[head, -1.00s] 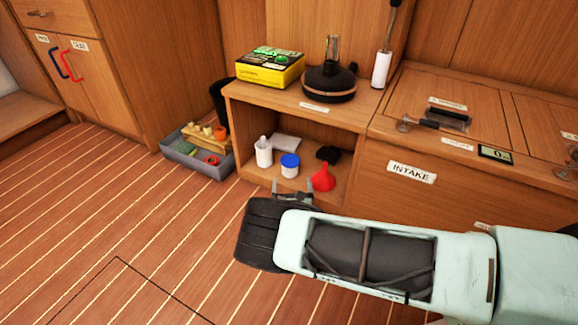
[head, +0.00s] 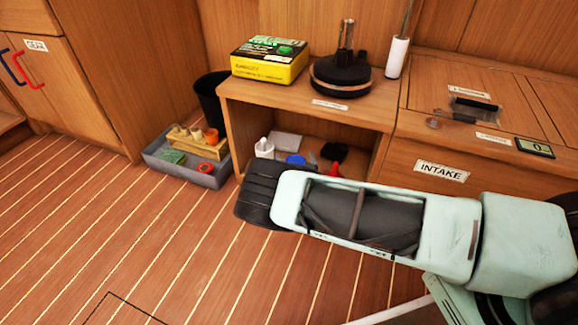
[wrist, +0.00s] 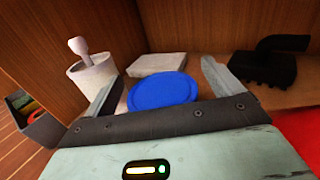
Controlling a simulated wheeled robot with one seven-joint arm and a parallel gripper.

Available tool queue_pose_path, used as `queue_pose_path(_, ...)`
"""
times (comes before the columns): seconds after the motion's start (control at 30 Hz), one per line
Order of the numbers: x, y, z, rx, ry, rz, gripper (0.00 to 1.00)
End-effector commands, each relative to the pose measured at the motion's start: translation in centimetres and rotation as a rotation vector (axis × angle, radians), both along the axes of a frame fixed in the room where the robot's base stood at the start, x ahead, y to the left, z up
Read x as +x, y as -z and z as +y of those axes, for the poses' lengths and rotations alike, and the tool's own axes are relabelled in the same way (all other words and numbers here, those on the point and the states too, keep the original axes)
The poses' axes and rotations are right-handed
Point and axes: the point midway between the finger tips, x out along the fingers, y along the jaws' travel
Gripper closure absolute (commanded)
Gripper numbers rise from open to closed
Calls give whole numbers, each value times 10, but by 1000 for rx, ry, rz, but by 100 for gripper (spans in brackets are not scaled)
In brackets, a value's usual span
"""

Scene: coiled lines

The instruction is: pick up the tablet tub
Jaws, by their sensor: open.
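The tablet tub, a small tub with a round blue lid, stands in the open cubby under the counter. In the head view only its blue lid (head: 296,160) shows above my arm. In the wrist view the lid (wrist: 162,91) lies ahead, between the fingers of my gripper (wrist: 162,70). The gripper is open, with one finger on each side of the lid. I cannot tell whether either finger touches the tub. The tub's body is mostly hidden, and my arm hides the gripper in the head view.
A white cup with a pestle-like piece (wrist: 92,75) stands left of the tub. A pale flat block (wrist: 157,63) lies behind it. A black fitting (wrist: 270,65) and a red funnel (head: 328,170) are at right. The cubby walls close in the sides. A grey bin (head: 186,165) sits outside left.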

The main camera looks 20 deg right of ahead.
Motion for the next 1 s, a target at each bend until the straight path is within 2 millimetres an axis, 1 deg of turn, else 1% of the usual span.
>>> queue_pose_path(0.1,1,0,-4,0,-1,0,8)
queue_pose_path(0.3,1,0,-4,1,-2,0,8)
queue_pose_path(0.33,1,0,-4,1,-2,0,14)
queue_pose_path(0.37,1,0,-4,1,-2,0,22)
queue_pose_path(0.4,1,0,-4,1,-2,0,33)
queue_pose_path(0.47,1,0,-4,1,-2,0,50)
queue_pose_path(0.5,1,0,-4,1,-2,0,60)
queue_pose_path(0.83,1,-3,-3,1,-2,0,60)
queue_pose_path(1.0,1,-16,-3,1,-3,-1,60)
